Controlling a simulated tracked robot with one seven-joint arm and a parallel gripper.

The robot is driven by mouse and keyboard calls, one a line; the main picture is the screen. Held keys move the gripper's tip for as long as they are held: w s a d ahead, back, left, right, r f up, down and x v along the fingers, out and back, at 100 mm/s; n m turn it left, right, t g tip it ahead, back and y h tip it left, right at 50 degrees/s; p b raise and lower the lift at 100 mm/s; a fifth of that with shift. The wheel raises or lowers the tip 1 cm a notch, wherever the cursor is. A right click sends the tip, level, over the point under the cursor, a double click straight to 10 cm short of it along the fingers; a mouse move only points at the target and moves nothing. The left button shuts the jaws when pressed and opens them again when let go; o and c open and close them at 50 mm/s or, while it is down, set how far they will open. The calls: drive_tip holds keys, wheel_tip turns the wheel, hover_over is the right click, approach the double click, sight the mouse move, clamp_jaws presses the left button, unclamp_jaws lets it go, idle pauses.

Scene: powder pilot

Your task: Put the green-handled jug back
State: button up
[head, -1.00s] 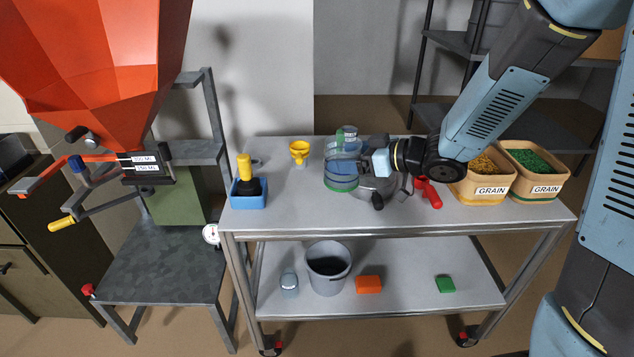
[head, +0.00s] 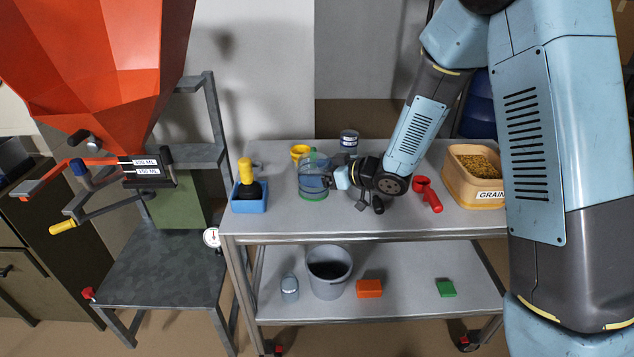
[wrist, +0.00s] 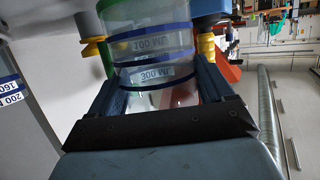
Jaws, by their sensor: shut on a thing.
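The jug (head: 312,186) is clear, with coloured bands and a green part at its top, and stands near the middle-left of the bench top in the head view. My gripper (head: 331,182) reaches it from the right and is shut on its side.
A blue box (head: 249,205) with a yellow-handled tool is left. A red scoop (head: 430,195) and a grain bin (head: 470,190) are right.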

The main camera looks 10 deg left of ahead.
drive_tip(key=shift+w+a+f, duration=0.1)
drive_tip(key=shift+a+f, duration=0.05)
drive_tip(key=shift+f, duration=1.55)
drive_tip(key=shift+f, duration=0.1)
drive_tip(key=o, duration=1.5)
drive_tip(key=shift+c, duration=0.2)
